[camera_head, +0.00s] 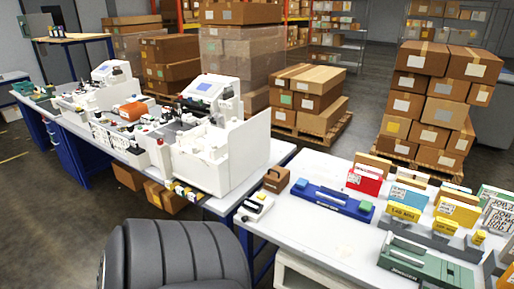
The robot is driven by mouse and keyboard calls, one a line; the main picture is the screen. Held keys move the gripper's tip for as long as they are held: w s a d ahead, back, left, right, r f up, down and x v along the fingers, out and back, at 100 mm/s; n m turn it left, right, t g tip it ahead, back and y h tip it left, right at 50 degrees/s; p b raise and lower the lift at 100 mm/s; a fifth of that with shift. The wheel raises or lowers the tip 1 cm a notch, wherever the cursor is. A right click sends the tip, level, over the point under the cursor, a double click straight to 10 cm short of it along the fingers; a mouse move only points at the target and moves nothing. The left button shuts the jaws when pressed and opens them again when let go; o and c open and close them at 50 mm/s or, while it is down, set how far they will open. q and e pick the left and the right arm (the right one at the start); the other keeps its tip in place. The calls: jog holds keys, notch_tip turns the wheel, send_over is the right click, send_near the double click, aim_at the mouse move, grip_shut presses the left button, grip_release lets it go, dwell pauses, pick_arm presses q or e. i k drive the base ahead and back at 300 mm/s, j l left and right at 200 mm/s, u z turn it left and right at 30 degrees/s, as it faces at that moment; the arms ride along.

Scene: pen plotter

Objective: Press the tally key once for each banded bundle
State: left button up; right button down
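Neither of my grippers is in view. Upright bundles of cards or papers stand at the right of the white table: a red one (365,180), a blue one (408,196) and a yellow one (457,211), with brown pieces behind them. Bands on them are too small to make out. A small white device with a dark top (256,206) sits at the table's left front corner; I cannot tell whether it bears the tally key. A green device (425,263) lies near the front edge.
A black padded chair back (176,256) stands in front of the white table (325,235). White machines (215,145) fill the bench at left. Stacked cartons (440,95) stand behind. The table's front middle is clear.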

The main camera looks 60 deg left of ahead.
aim_at(261, 197)
jog(key=k+u, duration=0.1)
jog(key=u, duration=1.95)
